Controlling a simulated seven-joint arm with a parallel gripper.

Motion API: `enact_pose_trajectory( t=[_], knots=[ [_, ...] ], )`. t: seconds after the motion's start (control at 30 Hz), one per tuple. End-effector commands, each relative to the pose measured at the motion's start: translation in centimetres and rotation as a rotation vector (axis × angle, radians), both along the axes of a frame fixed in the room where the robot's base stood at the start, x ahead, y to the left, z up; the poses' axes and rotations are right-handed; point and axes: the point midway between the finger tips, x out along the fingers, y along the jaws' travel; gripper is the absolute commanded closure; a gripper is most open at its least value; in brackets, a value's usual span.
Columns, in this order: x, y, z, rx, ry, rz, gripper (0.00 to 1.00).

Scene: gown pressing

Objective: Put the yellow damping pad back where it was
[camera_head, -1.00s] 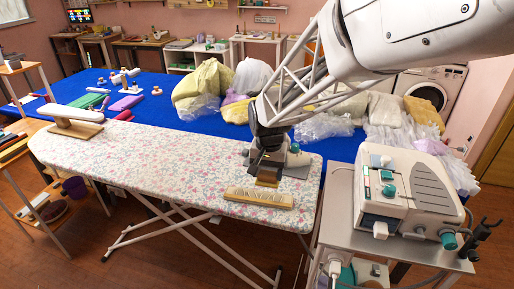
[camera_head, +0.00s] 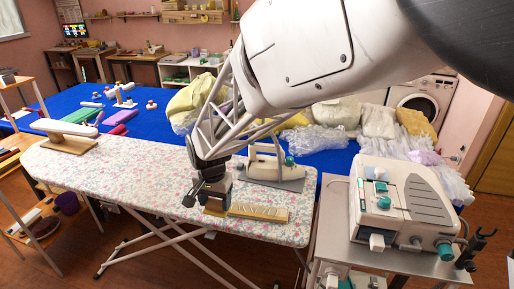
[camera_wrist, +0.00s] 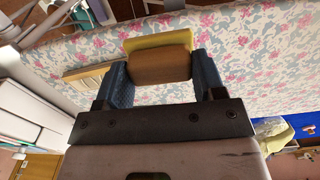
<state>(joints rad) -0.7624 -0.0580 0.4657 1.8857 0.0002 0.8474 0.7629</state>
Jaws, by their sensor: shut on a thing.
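In the wrist view my gripper (camera_wrist: 160,78) has its two blue fingers shut on the yellow damping pad (camera_wrist: 158,42), which shows a yellow face and a brown block-like part between the fingers. In the head view my gripper (camera_head: 212,200) is low over the flowered ironing board, near its front edge. The pad is mostly hidden there behind the fingers. A long pale wooden block with dark markings (camera_head: 260,212) lies just right of the gripper; it also shows in the wrist view (camera_wrist: 90,76). I cannot tell whether the pad touches the board.
The flowered ironing board (camera_head: 130,175) is clear to the left, up to a small sleeve board (camera_head: 70,135). An iron on a grey rest (camera_head: 270,170) stands behind the wooden block. A steam unit (camera_head: 385,200) stands on a cart at right. Plastic-wrapped bundles (camera_head: 330,125) lie behind.

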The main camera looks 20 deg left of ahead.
Motion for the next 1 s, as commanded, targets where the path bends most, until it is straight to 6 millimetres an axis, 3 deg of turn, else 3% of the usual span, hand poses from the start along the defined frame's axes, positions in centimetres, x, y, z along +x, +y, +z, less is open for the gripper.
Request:
enact_pose_trajectory(
  t=[0.47,1.0],
  knots=[
    [0.4,0.4,0.0,0.000,0.000,0.000,0.69],
    [5.3,4.8,-0.7,0.000,0.000,0.000,0.69]
  ],
)
